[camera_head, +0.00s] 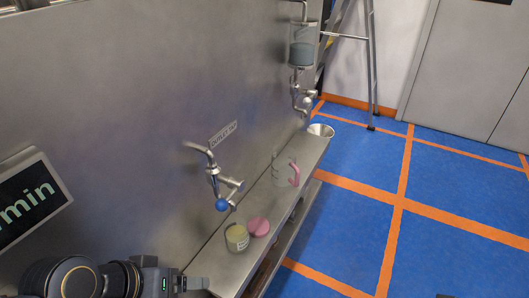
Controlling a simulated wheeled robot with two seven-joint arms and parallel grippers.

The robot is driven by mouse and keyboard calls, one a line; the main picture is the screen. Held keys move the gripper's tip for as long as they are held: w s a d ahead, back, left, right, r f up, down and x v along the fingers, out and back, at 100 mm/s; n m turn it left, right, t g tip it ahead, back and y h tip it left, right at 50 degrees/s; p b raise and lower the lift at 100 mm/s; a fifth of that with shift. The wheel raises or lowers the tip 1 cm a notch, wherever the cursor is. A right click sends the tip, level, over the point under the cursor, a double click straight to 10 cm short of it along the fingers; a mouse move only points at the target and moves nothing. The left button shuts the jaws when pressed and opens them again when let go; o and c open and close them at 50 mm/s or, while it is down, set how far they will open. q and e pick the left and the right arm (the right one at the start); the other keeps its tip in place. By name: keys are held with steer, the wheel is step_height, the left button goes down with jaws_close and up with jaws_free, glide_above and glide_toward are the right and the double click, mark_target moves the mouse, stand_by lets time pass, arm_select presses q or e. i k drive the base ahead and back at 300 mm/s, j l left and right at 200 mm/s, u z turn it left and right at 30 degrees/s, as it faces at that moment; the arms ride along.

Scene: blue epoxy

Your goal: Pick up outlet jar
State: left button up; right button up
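A small glass jar (237,238) with pale yellow contents and a light label stands upright on the narrow steel shelf, taken as the outlet jar. A round pink lid (259,227) lies on the shelf just beside it. A steel outlet tap with a blue knob (221,204) sticks out of the wall above the jar. My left gripper (197,283) is at the bottom left, left of the jar and nearer to me, apart from it. Its fingers show only in part, so its opening is unclear. My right gripper is not in view.
A clear jug with a pink handle (294,174) stands farther along the shelf (262,203). A metal bowl (321,131) is at the shelf's far end. A sight glass (303,52) hangs above. A ladder (371,70) stands behind. The blue floor at right is clear.

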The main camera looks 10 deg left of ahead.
mark_target(236, 230)
steer(key=i+l+u, duration=0.1)
steer(key=l+u, duration=0.25)
steer(key=l, duration=0.25)
steer(key=l+u, duration=0.35)
steer(key=l, duration=0.2)
steer(key=i+j+u, duration=0.1)
steer(key=u, duration=0.4)
steer(key=i+j+u, duration=0.15)
steer(key=u, duration=0.35)
steer(key=i+u, duration=0.15)
steer(key=u, duration=0.35)
